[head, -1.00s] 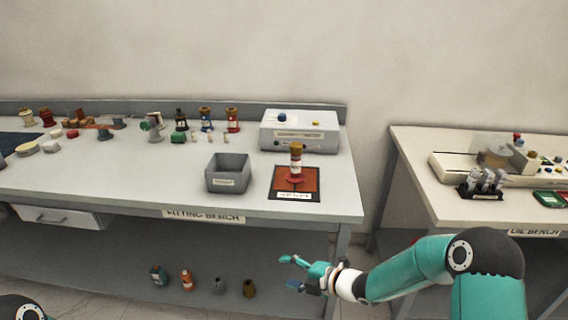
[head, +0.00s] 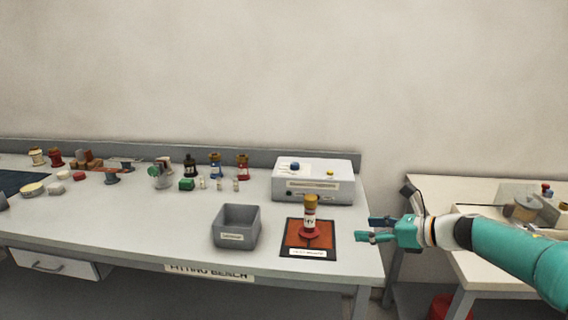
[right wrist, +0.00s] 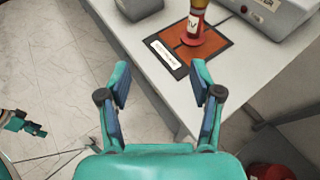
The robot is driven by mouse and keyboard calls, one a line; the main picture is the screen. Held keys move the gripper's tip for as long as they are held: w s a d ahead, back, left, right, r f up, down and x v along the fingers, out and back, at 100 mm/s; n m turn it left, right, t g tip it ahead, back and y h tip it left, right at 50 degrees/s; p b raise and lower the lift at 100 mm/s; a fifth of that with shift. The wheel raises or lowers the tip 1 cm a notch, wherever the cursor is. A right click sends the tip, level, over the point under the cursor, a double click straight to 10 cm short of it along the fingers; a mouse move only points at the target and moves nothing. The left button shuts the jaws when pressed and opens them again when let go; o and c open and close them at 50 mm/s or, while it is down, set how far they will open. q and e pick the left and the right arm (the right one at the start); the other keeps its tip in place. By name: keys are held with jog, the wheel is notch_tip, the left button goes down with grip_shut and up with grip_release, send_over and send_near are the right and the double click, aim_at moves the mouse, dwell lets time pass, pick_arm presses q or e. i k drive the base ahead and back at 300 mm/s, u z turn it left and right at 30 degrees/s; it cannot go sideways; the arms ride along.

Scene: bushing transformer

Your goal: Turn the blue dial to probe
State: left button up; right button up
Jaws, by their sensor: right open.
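The blue dial (head: 294,166) is a small blue knob on top of the white box-shaped instrument (head: 314,192) at the back right of the fitting bench. The lettering around the dial is too small to read. My right gripper (head: 362,230) is open and empty beside the bench's right edge, right of the test mat and in front of the instrument. In the right wrist view its two fingers (right wrist: 160,88) are apart with only floor and bench edge between them. The instrument's corner shows at the top of that view (right wrist: 268,16). My left gripper is not in the head view.
A red and brown bushing (head: 310,216) stands upright on the orange test mat (head: 292,243). A grey bin (head: 235,239) stands left of it. Several bushings and small parts stand along the bench's back left. The oil bench (head: 445,188) is at the right, across a gap.

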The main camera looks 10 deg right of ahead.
aim_at(293, 166)
jog(key=i, duration=1.3)
jog(key=z, duration=0.05)
